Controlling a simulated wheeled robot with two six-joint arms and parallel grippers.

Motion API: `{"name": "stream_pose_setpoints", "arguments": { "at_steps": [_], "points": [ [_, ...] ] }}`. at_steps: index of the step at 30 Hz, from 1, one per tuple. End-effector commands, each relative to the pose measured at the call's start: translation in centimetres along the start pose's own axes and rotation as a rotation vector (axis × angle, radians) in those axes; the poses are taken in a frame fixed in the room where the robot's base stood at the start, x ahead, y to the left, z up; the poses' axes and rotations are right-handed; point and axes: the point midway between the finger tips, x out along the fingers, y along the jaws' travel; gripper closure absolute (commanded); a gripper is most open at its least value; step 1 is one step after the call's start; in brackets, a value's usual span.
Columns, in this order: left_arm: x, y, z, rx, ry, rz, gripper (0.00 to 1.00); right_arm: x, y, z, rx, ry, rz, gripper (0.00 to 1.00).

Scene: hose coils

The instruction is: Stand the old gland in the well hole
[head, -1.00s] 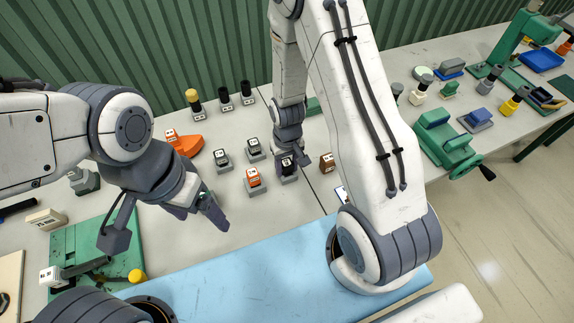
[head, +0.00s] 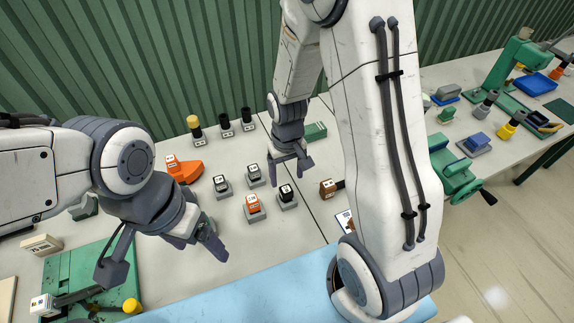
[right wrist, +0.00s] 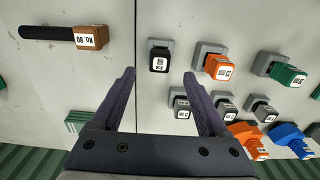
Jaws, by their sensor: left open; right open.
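A black block with a white label (head: 287,191) stands upright in a small grey base (head: 289,204); the same block shows in the right wrist view (right wrist: 159,58). The labels are too small to read, so I cannot tell for certain which part is the old gland or which base is the well hole. My right gripper (head: 291,168) is open and empty, raised just behind and above this block, apart from it. In the right wrist view, its spread fingers (right wrist: 158,72) point toward the block. My left gripper (head: 200,246) is open and empty over the near left bench.
An orange block (head: 253,202) and dark blocks (head: 222,182) stand in neighbouring grey bases. A brown-headed tool (head: 328,187) lies to the right. Black posts (head: 247,116) and a yellow-topped post (head: 194,124) stand behind. A green fixture (head: 85,270) is at near left.

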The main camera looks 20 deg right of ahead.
Motion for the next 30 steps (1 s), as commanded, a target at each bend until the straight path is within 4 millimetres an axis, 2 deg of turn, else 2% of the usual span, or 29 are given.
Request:
{"name": "stream_pose_setpoints", "arguments": {
  "at_steps": [3,9,11,13,17,18,21,25,27,30],
  "points": [
    [0.4,0.0,0.0,0.000,0.000,0.000,0.17,-2.1,0.0,-0.1,0.000,0.006,0.000,0.23],
    [0.6,0.0,0.0,0.001,0.000,0.000,0.17,-4.1,-0.1,0.0,-0.002,0.001,0.000,0.23],
    [0.6,-0.1,0.0,0.001,0.000,0.000,0.17,-4.8,-0.7,0.2,-0.018,0.005,-0.001,0.23],
    [0.6,0.0,0.0,0.001,0.000,0.000,0.17,-6.1,-2.4,1.0,-0.064,0.011,-0.006,0.23],
    [0.6,0.0,0.0,0.001,0.000,0.000,0.17,-9.7,-7.4,4.9,-0.223,0.027,-0.023,0.23],
    [0.6,0.0,0.0,0.001,0.000,0.000,0.17,-10.7,-8.8,6.6,-0.279,0.031,-0.031,0.23],
    [0.6,0.0,0.0,0.001,0.000,0.000,0.17,-12.7,-11.4,10.9,-0.411,0.034,-0.051,0.23],
    [0.6,0.0,0.0,0.001,0.000,0.000,0.17,-14.1,-12.9,15.3,-0.537,0.032,-0.073,0.23],
    [0.6,0.0,0.0,0.001,0.000,0.000,0.17,-14.5,-13.1,16.7,-0.576,0.031,-0.080,0.23],
    [0.6,0.0,0.0,0.000,0.000,0.000,0.17,-14.7,-13.2,17.6,-0.601,0.028,-0.084,0.23]
  ]
}}
